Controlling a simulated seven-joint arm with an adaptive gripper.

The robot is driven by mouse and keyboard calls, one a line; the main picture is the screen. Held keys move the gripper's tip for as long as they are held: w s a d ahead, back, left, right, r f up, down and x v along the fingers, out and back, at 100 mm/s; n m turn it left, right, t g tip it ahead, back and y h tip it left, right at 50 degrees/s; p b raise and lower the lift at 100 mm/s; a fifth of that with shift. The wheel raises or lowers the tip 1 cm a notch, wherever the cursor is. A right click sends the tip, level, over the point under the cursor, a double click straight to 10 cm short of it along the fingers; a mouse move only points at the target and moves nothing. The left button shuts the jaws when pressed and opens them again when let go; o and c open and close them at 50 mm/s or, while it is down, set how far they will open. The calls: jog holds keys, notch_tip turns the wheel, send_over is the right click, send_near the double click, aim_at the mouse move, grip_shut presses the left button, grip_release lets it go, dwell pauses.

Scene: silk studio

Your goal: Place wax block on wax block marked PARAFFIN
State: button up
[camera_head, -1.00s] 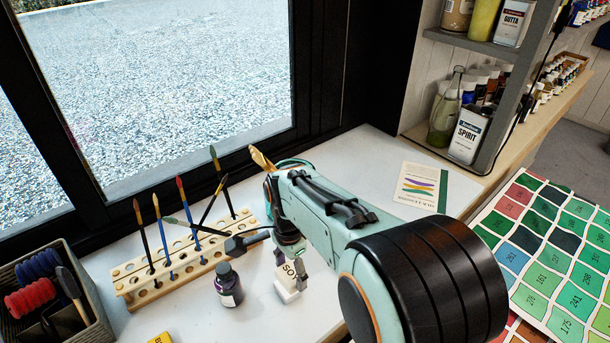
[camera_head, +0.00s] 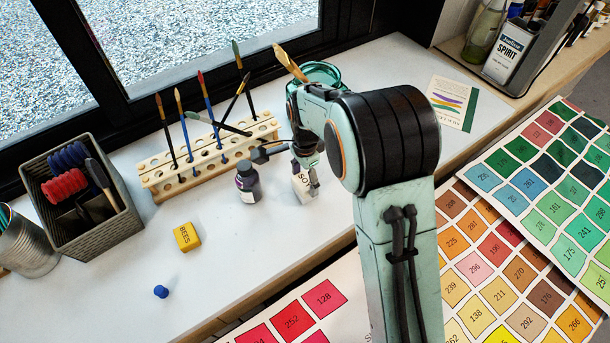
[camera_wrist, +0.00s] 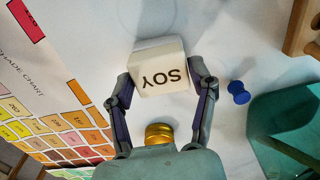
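The white wax block marked SOY (camera_head: 304,196) is near the middle of the head view, just right of the dark bottle. In the wrist view the SOY block (camera_wrist: 160,68) sits between my two fingertips, which press against its sides. My gripper (camera_head: 307,180) points down over the block, and it shows from close by in the wrist view (camera_wrist: 160,80). What lies under the block is hidden. A yellow block marked BEES (camera_head: 187,236) lies on the table to the left. I see no PARAFFIN marking; my arm covers the table to the right of the SOY block.
A dark bottle (camera_head: 248,182) stands close left of my gripper. The brush rack (camera_head: 208,160) is behind, the grey basket (camera_head: 83,195) far left. The front-left table is mostly clear.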

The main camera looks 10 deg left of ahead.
aim_at(305, 180)
jog(key=shift+o, duration=1.1)
notch_tip(305, 180, up, 12)
jog(key=shift+r, duration=0.25)
jog(key=s+d+r+n, duration=0.4)
jog(key=s+d+n, duration=0.1)
jog(key=s+d, duration=0.6)
jog(key=s+d+f+n, duration=0.2)
jog(key=s, duration=0.4)
jog(key=s+d+f+n, duration=0.2)
jog(key=s+d+n, duration=0.1)
jog(key=s, duration=0.4)
jog(key=shift+s+y, duration=0.25)
jog(key=shift+y, duration=0.15)
